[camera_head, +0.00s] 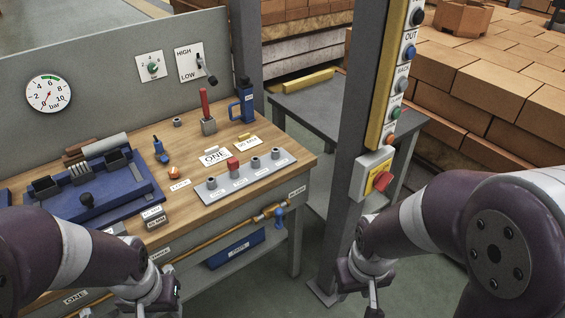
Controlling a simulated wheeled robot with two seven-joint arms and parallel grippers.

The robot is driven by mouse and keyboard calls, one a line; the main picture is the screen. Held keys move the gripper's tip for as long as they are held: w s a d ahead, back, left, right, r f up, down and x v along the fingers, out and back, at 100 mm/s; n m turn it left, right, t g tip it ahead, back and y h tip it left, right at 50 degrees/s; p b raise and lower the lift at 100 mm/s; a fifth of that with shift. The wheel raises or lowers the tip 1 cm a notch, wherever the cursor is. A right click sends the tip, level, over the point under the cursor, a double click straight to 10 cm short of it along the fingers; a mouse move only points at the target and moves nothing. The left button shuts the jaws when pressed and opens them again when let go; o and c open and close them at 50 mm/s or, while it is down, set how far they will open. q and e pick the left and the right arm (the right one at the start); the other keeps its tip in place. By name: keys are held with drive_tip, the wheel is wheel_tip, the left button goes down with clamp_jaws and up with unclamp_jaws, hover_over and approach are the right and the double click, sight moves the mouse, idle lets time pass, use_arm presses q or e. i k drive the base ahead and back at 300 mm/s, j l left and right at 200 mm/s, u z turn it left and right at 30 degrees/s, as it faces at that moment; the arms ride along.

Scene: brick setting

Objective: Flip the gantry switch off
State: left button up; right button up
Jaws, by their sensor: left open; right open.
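The gantry switch looks to be the red handle (383,181) on a yellow plate, on the front of a small grey box (364,173). The box is fixed to the grey steel column (352,120), below a strip of labelled buttons. The handle sticks out toward the lower right, and its exact setting is too small to read. My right gripper (372,298) is open and empty at the bottom edge, below the box and apart from it. My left gripper (172,298) is open at the bottom left, in front of the workbench. Both grippers' tips are partly cut off.
The button strip (405,75) runs up the column. The wooden workbench (290,155) at left carries a blue fixture (140,188), a grey block row (285,164) and small tools. A grey table (320,105) and brick stacks (500,80) stand behind. Space right of the box is clear.

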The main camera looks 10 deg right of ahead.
sight(381, 181)
drive_tip(key=i+z, duration=0.45)
drive_tip(key=i+j+z, duration=0.1)
drive_tip(key=i+z, duration=0.3)
drive_tip(key=i, duration=0.15)
